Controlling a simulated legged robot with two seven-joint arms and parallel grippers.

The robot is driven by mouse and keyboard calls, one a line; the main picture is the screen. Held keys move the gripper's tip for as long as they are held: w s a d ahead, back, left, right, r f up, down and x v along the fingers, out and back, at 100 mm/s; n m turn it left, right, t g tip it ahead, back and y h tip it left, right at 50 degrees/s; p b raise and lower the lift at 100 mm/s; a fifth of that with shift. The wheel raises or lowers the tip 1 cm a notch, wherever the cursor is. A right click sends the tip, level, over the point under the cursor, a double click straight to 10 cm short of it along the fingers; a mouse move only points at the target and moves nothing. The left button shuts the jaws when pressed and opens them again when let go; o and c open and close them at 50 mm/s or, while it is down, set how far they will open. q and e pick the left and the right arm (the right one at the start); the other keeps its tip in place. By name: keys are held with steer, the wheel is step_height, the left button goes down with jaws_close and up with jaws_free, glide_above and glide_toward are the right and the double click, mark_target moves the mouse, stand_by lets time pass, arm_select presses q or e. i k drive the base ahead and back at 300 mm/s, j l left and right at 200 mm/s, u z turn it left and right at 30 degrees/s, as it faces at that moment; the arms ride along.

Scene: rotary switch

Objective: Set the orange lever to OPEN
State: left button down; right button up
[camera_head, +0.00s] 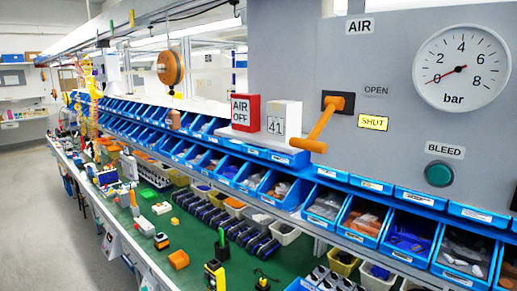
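The orange lever (324,122) is mounted at a dark slot on a grey panel (385,60). Its arm slants down and to the left, ending in a thicker grip. The OPEN label (376,91) is plain grey, right of the pivot. Below it, the SHUT label (373,123) is bright yellow. An AIR label (360,27) is above. The pressure gauge (461,68), marked bar, has its red needle near 0. Neither of my grippers is in view.
A green BLEED button (439,174) is at the panel's lower right. A red AIR OFF block (245,112) and a white block marked 41 (282,124) stand left of the lever. Blue parts bins (325,203) run below, above a cluttered green bench (190,240).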

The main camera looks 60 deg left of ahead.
mark_target(331, 103)
steer(key=u, duration=1.7)
steer(key=k+l+u, duration=0.2)
steer(key=i+l, duration=0.1)
